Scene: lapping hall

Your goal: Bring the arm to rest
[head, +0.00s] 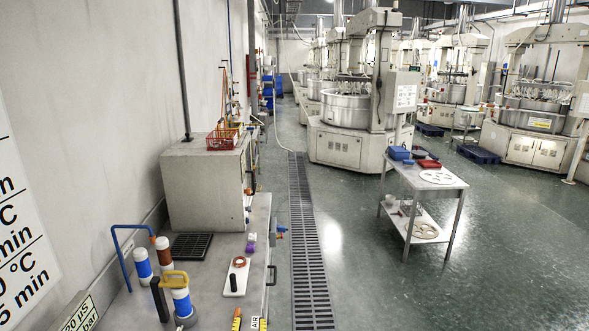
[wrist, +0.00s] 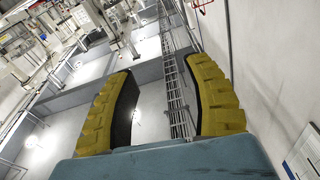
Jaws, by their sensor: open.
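My gripper (wrist: 163,72) shows in the wrist view with its two thick yellow ribbed fingers well apart. It is open, and nothing is between the fingers. Its blue-grey body fills the bottom of that view. The fingers point into the hall, with no object touching them. I cannot make out the gripper in the head view, so its place over the bench or floor cannot be told from there.
A grey bench (head: 208,300) along the left wall carries a concrete-like block (head: 203,185), a red wire basket (head: 222,138), blue-and-white cylinders (head: 143,267) and a white board (head: 237,277). A trolley (head: 424,178) stands right. Floor between is clear along the drain grate (head: 308,245).

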